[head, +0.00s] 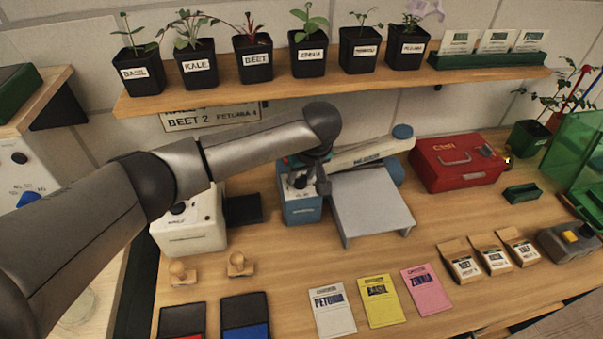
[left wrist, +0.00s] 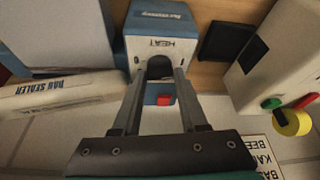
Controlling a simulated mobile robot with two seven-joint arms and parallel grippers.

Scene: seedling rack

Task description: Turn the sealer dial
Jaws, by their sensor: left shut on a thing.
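The bag sealer (head: 301,209) stands at the middle of the bench, with a blue body, a long pale arm (head: 362,153) and a grey plate (head: 372,203). Its dark dial (left wrist: 160,66) sits under the HEAT label in the left wrist view. My left gripper (head: 312,182) reaches down to the sealer body from above. In the left wrist view my left gripper (left wrist: 160,75) has one finger on each side of the dial and is shut on it. The fingers hide part of the dial, so its setting cannot be read. My right gripper is not in view.
A white device (head: 190,225) with a dial stands left of the sealer, and a red cash box (head: 457,163) to its right. A shelf (head: 220,92) with potted seedlings runs behind. Seed packets, including a yellow one (head: 383,301), and wooden stamps (head: 240,264) lie in front.

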